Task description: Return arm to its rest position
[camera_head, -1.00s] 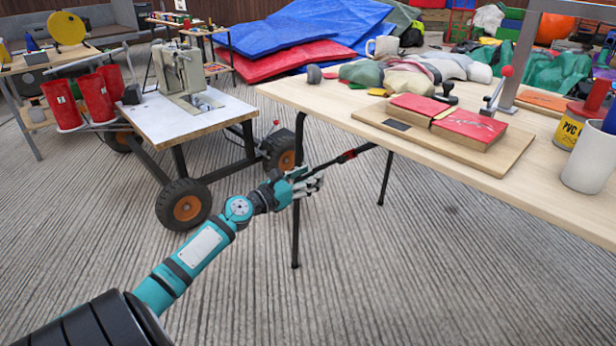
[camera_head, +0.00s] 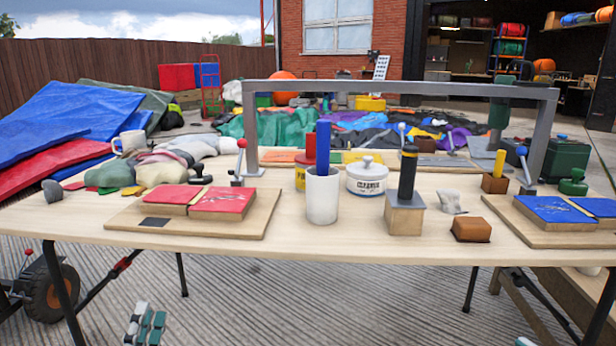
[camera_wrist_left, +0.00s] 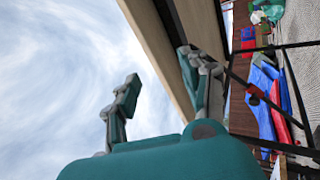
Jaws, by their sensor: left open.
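My left gripper (camera_head: 145,325) shows at the bottom edge of the head view, below and in front of the long wooden table (camera_head: 330,252). Only its teal and grey fingers show there; the rest of the arm is out of frame. In the left wrist view the left gripper (camera_wrist_left: 162,88) has two fingers spread apart with nothing between them. The table's underside edge (camera_wrist_left: 160,50) runs behind the fingers in that view. A small pale and teal tip, perhaps of my right gripper (camera_head: 525,341), just enters at the bottom right; its fingers cannot be made out.
On the table stand a white cup (camera_head: 322,200) with a blue stick, a lidded white jar (camera_head: 367,178), a board with red pads (camera_head: 222,202) and one with blue pads (camera_head: 553,211). A grey metal frame (camera_head: 400,88) spans the table. Dark table legs (camera_head: 62,292) stand near my left gripper.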

